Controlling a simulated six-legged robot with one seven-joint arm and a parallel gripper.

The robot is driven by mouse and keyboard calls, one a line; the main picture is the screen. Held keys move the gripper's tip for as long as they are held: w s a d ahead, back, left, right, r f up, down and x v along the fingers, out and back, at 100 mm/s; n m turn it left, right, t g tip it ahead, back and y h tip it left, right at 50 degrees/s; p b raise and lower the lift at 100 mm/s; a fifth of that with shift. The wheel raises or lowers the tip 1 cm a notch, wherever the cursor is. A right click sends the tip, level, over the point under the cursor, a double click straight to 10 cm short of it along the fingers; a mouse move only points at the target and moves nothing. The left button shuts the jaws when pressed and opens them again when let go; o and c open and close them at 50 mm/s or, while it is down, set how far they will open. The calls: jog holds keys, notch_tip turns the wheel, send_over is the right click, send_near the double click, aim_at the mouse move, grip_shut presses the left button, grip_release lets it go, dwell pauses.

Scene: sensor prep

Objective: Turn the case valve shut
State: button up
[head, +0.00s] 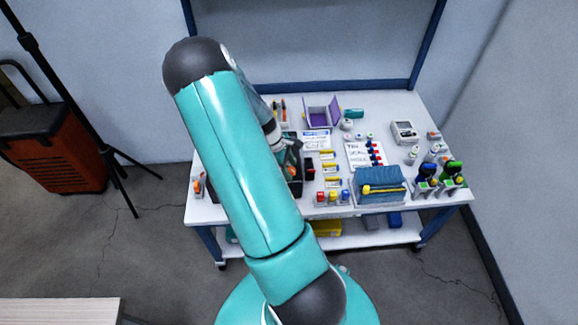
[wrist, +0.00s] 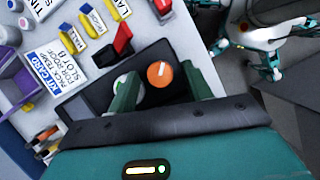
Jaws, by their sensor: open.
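In the wrist view, a round orange knob (wrist: 160,73), with a pale line across its top, sits on a dark case (wrist: 93,97). It appears to be the case valve. My gripper (wrist: 163,86) is open, with one green finger on each side of the knob. I cannot tell whether either finger touches it. A pale round part beside the left finger is partly hidden. In the head view, my arm covers much of the case (head: 295,187), and my gripper (head: 288,156) is over it. The knob is not clear there.
A red-and-black clip-like part (wrist: 122,40), yellow labelled pieces (wrist: 94,20) and a kit card (wrist: 62,67) lie beside the case. A purple box (head: 321,112) stands at the back. A blue case (head: 379,187) and bottles (head: 452,173) stand at the right on the white table (head: 400,101).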

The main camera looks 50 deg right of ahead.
jog(key=c, duration=1)
jog(key=shift+o, duration=0.2)
jog(key=shift+m, duration=0.3)
jog(key=m+y, duration=0.1)
jog(key=m, duration=0.2)
jog(key=shift+w+d, duration=0.1)
jog(key=shift+d, duration=0.05)
jog(key=m+y, duration=0.1)
jog(key=m, duration=0.2)
jog(key=m+y, duration=0.1)
jog(key=m, duration=0.1)
jog(key=shift+d+m+y, duration=0.2)
jog(key=shift+m+y, duration=0.1)
jog(key=shift+m, duration=0.1)
jog(key=m+t+y, duration=0.1)
jog(key=m, duration=0.3)
jog(key=shift+d+m, duration=0.15)
jog(key=shift+m, duration=0.15)
jog(key=m, duration=0.1)
jog(key=m+t+y, duration=0.1)
jog(key=m, duration=0.3)
jog(key=shift+s+t, duration=0.25)
jog(key=shift+t, duration=0.05)
jog(key=shift+d, duration=0.1)
